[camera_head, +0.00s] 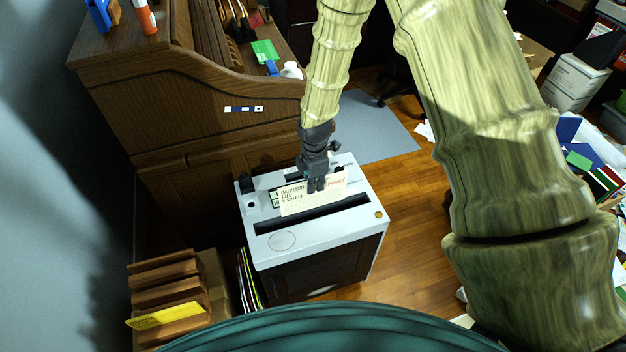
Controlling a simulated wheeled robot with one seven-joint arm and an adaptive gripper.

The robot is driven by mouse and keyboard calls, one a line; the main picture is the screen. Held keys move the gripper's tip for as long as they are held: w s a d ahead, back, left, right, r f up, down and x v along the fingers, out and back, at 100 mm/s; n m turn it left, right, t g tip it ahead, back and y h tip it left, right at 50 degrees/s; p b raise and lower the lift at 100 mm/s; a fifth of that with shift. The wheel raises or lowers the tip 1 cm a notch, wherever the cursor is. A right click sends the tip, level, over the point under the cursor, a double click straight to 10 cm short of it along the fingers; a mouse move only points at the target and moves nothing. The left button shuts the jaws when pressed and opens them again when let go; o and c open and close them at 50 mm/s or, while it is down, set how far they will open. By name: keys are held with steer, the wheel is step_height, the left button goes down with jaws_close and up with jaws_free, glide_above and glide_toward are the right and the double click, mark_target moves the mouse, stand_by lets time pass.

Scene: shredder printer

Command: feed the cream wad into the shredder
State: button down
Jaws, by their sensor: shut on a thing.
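The cream wad (300,199) is a flat cream sheet or pad with printed lines of text. My gripper (317,187) is shut on its upper edge and holds it over the top of the shredder. The shredder (345,229) is a white-topped box with a dark front and a long black slot (313,212) across its top. The wad's lower edge is just behind or above the slot; I cannot tell whether it touches the top. Part of the wad is hidden behind my gripper's fingers.
A wooden roll-top desk (200,120) stands behind and left of the shredder. A brown stepped rack (165,285) with a yellow folder (167,316) is at lower left. Thin folders (249,277) stand against the shredder's left side. Wooden floor (410,215) is open to the right.

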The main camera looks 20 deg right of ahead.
step_height(320, 180, down, 6)
steer(key=b, duration=0.2)
steer(key=shift+w+f, duration=0.25)
stand_by(0.7)
steer(key=shift+d, duration=0.1)
